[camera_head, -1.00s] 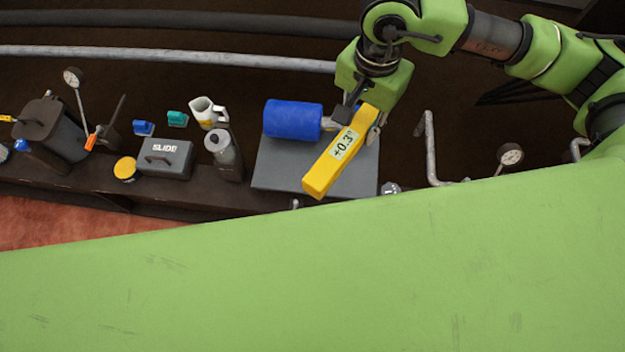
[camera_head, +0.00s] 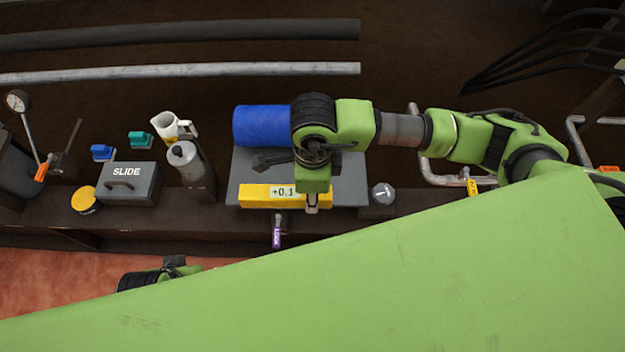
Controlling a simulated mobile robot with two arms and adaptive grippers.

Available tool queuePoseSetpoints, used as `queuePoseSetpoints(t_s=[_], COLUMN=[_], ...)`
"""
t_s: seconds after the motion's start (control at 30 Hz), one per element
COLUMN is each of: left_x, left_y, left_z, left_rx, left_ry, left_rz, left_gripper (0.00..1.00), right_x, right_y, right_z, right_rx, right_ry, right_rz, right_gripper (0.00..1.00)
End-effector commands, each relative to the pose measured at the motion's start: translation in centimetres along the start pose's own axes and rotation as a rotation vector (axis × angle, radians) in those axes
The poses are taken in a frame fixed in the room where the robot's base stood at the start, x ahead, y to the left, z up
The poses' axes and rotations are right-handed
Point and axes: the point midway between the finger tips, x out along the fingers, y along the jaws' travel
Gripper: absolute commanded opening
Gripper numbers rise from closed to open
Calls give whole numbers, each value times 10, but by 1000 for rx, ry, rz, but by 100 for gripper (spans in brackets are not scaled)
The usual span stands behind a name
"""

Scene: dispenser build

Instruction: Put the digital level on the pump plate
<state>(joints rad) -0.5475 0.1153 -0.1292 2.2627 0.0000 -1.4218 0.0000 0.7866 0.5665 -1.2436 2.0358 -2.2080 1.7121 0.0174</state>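The yellow digital level (camera_head: 254,196) lies left to right across the front part of the grey pump plate (camera_head: 350,190). Its display, partly covered by my gripper, reads about +0.1. My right gripper (camera_head: 312,196) is over the level right of its middle, pointing down. One finger shows against the level's front side; the other is hidden under the wrist. The gripper looks shut on the level. I cannot tell whether the level touches the plate or is just above it. Part of my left arm shows at the bottom left, but its gripper fingers do not.
A purple LOCK tag (camera_head: 277,238) hangs in front. Left are a grey SLIDE box (camera_head: 127,184), a grey bottle (camera_head: 186,160) and a white jug (camera_head: 172,127). A round knob (camera_head: 383,194) is right of the plate.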

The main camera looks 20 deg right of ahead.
Motion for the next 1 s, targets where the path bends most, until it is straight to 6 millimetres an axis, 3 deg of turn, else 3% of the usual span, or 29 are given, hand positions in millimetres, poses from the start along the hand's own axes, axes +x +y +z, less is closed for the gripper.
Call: queuePoseSetpoints(t_s=[0.2, 0.3, 0.4, 0.73, 0.9, 1.0], left_x=[-28, -44, -46, -41, -34, -34], left_y=[-1, -2, -2, -2, -2, -2], left_z=[-2, -2, -1, 1, 3, 3], left_rx=[-2, -2, -3, -3, -3, -3], left_ry=[19, 27, 27, 26, 27, 26], left_rz=[-3, -4, -5, -5, -5, -5], left_gripper=[47, 47, 47, 47, 47, 47], right_x=[28, 48, 62, 83, 109, 111], right_y=[-54, -68, -80, -97, -96, -97], right_z=[-10, -13, -14, -18, -17, -17], right_rx=[4, 2, 0, -1, -3, -3], right_ry=[2, 1, 1, 0, -1, -2], right_rz=[1, 1, 1, 1, 3, -1], right_gripper=[0, 0, 0, 0, 0, 0])
